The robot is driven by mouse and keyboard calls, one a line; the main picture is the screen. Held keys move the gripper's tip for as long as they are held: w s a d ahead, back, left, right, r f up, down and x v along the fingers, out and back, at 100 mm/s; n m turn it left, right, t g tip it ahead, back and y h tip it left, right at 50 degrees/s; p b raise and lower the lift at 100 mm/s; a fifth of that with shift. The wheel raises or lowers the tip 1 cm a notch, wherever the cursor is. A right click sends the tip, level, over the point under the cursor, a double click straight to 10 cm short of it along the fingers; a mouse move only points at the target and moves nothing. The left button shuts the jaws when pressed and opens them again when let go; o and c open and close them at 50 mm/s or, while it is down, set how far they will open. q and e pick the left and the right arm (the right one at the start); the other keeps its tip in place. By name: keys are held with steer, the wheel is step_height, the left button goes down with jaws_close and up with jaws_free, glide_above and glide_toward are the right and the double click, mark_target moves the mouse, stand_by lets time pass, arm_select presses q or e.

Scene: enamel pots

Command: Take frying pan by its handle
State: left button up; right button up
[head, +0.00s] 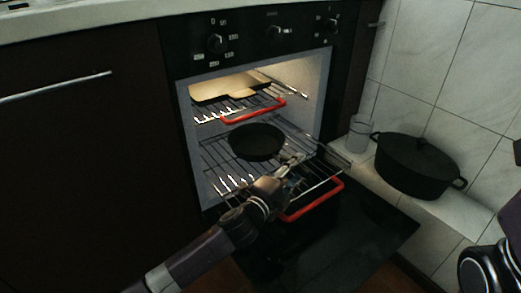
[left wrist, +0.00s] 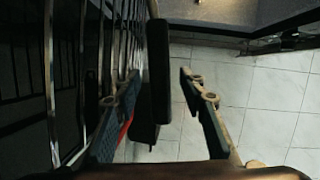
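A black frying pan (head: 257,141) lies on the pulled-out middle rack of the open oven. My left gripper (head: 294,172) is at the pan's near right side, low over the rack, and hides most of the handle in the head view. In the left wrist view my left gripper (left wrist: 160,112) is open, its fingers wide apart. A dark bar that looks like the pan's handle (left wrist: 159,70) runs between the fingers, nearer the left finger. It is not gripped. My right gripper is out of view; only part of my right arm shows at the lower right edge.
The oven rack (head: 222,158) has a red front bar (head: 314,201) below my left gripper. An upper rack holds a light tray (head: 229,86). A black lidded pot (head: 418,165) and a clear glass (head: 359,134) stand on the ledge at right. The open oven door lies below.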

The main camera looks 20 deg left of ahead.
arm_select(q)
jaws_close()
steer(key=shift+r, duration=0.15)
stand_by(0.4)
steer(key=shift+d+r+p, duration=0.1)
steer(key=shift+r+p, duration=0.1)
steer(key=shift+p, duration=0.15)
